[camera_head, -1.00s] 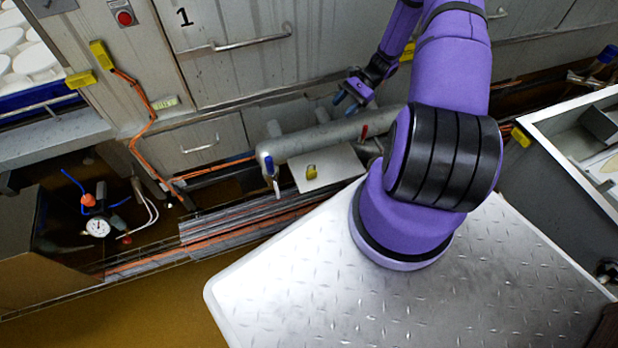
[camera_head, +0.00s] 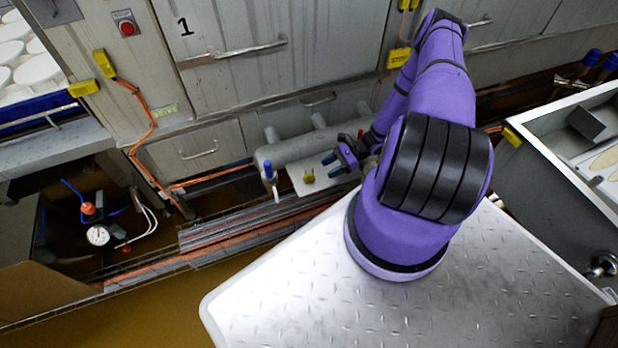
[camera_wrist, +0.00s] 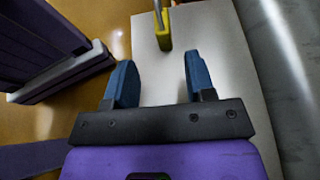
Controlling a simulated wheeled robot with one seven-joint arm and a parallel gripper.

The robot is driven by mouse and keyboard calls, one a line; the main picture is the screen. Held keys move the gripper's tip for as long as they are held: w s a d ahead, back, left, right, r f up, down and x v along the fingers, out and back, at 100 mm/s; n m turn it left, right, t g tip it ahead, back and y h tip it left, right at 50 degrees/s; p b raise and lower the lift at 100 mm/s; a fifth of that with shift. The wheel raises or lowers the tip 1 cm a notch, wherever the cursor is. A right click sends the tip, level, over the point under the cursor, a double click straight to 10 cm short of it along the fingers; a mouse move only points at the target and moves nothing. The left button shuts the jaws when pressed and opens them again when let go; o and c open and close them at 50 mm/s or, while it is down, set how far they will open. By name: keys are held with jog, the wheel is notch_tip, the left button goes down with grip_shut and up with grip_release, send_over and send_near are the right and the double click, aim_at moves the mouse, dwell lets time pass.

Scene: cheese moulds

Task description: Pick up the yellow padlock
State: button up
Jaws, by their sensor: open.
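The yellow padlock (camera_head: 309,175) is a small block on a pale flat plate (camera_head: 298,185) in front of a grey pipe in the head view. In the wrist view the padlock (camera_wrist: 164,29) shows at the top of the picture with its metal shackle pointing away, cut by the picture's edge. My gripper (camera_head: 332,165) has blue fingertips and sits just right of the padlock in the head view. In the wrist view my gripper (camera_wrist: 160,75) is open and empty, its fingers on either side of the line to the padlock, which lies beyond the tips.
A thick grey pipe (camera_head: 290,151) runs behind the plate. A blue-handled valve (camera_head: 269,173) stands just left of it. A pressure gauge (camera_head: 98,236) is at the left. Grey drawers rise behind.

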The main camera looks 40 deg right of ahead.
aim_at(313, 173)
jog(key=shift+w+r+x, duration=0.1)
jog(key=shift+x, duration=1.6)
jog(key=shift+w+r+x, duration=0.1)
jog(key=shift+x, duration=1.65)
grip_shut()
